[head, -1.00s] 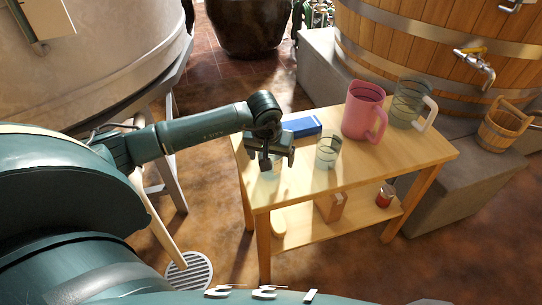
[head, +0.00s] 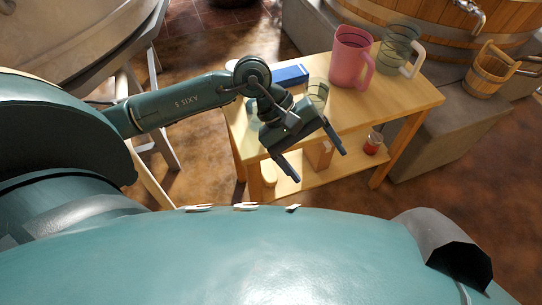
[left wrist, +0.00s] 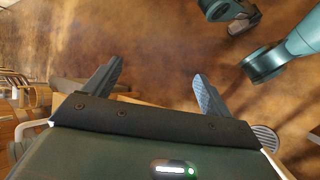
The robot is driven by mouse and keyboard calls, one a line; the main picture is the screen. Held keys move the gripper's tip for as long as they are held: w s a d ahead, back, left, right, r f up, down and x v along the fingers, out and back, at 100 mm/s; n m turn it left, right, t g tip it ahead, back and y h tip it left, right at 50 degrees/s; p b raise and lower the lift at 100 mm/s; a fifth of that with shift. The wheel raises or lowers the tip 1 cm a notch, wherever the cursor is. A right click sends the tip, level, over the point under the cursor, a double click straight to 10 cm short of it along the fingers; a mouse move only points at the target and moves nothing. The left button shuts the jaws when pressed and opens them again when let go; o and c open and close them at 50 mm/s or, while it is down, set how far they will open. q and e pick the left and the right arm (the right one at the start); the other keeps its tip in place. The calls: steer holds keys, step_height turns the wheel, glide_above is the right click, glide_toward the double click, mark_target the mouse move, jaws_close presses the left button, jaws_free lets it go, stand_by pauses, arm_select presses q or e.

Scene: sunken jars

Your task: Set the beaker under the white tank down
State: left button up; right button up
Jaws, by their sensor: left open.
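My left gripper (head: 317,162) is open and empty, over the near edge of the wooden table (head: 405,104). Its two spread fingers also show in the left wrist view (left wrist: 157,70), with nothing between them. A clear glass beaker (head: 317,91) stands upright on the table just behind the gripper, partly hidden by it. Another pale clear vessel (head: 253,104) shows faintly at the table's left end, mostly covered by my left wrist. The pale tank (head: 75,40) stands on metal legs at the upper left. My right gripper is not in view.
A blue box (head: 291,75), a pink jug (head: 350,58) and a clear jug with a pale handle (head: 400,50) stand on the table. A red-capped jar (head: 373,143) is on the lower shelf. A wooden bucket (head: 488,72) stands on the stone ledge at right.

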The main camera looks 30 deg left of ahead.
arm_select(q)
steer(key=s+d+r+n+t+h, duration=0.55)
steer(key=d+r+n+h, duration=0.5)
steer(key=n, duration=0.85)
steer(key=w+a+f+n+t+y, duration=0.2)
steer(key=a+n+t+y, duration=0.35)
steer(key=n, duration=0.95)
steer(key=w+a+f+n+t+y, duration=0.1)
steer(key=a+n+t+y, duration=0.5)
steer(key=n, duration=0.8)
steer(key=s+a+f+n+g+y, duration=0.1)
steer(key=s+f+n, duration=0.1)
steer(key=f+n, duration=0.3)
steer(key=s+a+f+n+g+y, duration=0.1)
steer(key=s+a+f+n+y, duration=0.1)
steer(key=f+n, duration=0.3)
steer(key=s+n, duration=0.1)
steer(key=n, duration=0.3)
steer(key=shift+a+f+g, duration=0.15)
steer(key=shift+a+g, duration=0.1)
steer(key=shift+g, duration=0.15)
steer(key=shift+s, duration=0.1)
